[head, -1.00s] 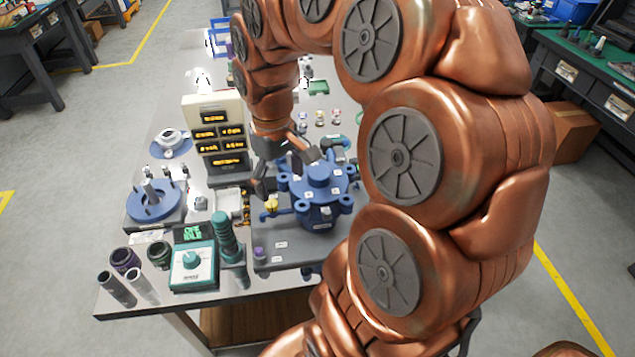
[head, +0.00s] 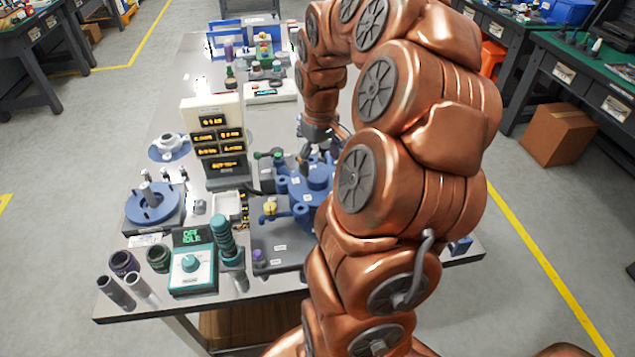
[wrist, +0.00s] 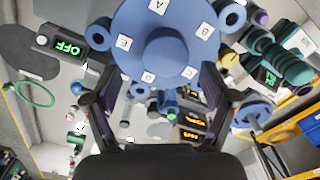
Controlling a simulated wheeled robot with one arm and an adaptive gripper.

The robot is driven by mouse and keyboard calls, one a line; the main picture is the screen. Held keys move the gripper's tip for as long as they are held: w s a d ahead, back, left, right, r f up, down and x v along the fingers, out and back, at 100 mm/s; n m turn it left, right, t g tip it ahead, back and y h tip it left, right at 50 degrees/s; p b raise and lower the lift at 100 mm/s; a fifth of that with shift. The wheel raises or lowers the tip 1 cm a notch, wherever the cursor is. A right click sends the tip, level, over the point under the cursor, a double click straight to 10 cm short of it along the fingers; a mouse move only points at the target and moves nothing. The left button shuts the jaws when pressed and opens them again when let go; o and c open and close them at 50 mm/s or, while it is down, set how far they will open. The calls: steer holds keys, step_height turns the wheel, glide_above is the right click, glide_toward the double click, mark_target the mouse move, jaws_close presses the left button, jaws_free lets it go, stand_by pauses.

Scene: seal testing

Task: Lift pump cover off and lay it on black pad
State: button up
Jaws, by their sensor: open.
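The blue pump cover (head: 318,180) sits on the pump on a grey base plate (head: 275,246), partly hidden by my arm in the head view. In the wrist view the cover (wrist: 135,23) is a round blue disc with lettered white labels and a raised central knob (wrist: 166,50). My gripper (wrist: 155,80) is open and empty. Its fingers are spread to either side of the knob in that view; I cannot tell whether they touch the cover. A dark flat pad (wrist: 22,52) shows at the left in the wrist view. My arm hides that area in the head view.
A display tower (head: 213,140) stands left of the pump. A teal control box (head: 193,268) and a blue round fixture (head: 152,202) are at the front left. In the wrist view, a device reading OFF (wrist: 66,44) and a green ring (wrist: 36,93) lie near the pad.

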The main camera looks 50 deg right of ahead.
mark_target(318, 175)
steer(key=shift+a+f+p, duration=0.2)
steer(key=shift+f+p, duration=0.2)
steer(key=shift+f, duration=0.75)
steer(key=shift+a+f+p, duration=0.15)
steer(key=shift+f+p, duration=0.25)
steer(key=shift+f, duration=0.7)
steer(key=shift+w, duration=0.1)
steer(key=shift+c, duration=0.3)
jaws_close()
